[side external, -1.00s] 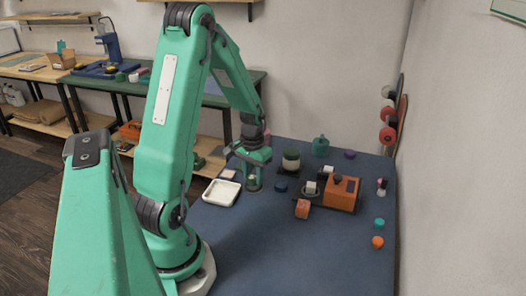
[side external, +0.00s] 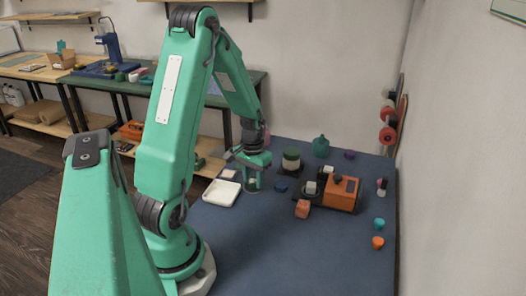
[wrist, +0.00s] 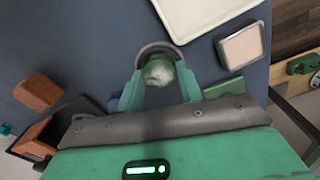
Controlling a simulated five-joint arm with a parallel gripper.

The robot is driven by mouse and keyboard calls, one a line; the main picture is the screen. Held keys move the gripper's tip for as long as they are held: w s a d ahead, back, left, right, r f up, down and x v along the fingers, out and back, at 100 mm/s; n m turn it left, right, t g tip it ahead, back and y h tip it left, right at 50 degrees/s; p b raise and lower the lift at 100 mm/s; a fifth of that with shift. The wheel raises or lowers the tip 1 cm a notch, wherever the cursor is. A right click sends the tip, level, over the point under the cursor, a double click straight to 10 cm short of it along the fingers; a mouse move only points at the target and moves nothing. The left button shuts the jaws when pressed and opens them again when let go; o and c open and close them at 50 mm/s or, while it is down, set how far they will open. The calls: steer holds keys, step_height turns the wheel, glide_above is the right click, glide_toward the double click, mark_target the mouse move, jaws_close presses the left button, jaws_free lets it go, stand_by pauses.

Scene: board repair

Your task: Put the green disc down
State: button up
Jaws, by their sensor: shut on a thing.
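My gripper (side external: 252,183) is at the left part of the blue work table, just right of the white tray. In the wrist view my gripper (wrist: 161,74) has its two fingers closed around the sides of a rounded green piece with a pale top, the green disc (wrist: 158,70). In the side view the disc is small and mostly hidden between the fingers. The fingers are low over the table; I cannot tell whether the disc touches it.
The white tray (side external: 222,193) lies left of my gripper. The front of the blue table (side external: 290,250) is clear.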

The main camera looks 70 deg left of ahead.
mark_target(254, 181)
steer(key=o, duration=1)
steer(key=shift+o, duration=0.2)
step_height(254, 181, up, 13)
steer(key=shift+r, duration=0.15)
stand_by(0.5)
steer(key=s+d+r+m+t, duration=0.2)
steer(key=d+r, duration=0.3)
steer(key=d, duration=0.6)
steer(key=s+d+r+m+t, duration=0.3)
steer(key=s+d+r+m, duration=0.1)
steer(key=d, duration=0.7)
steer(key=shift+d+r+t, duration=0.3)
steer(key=shift+r, duration=0.4)
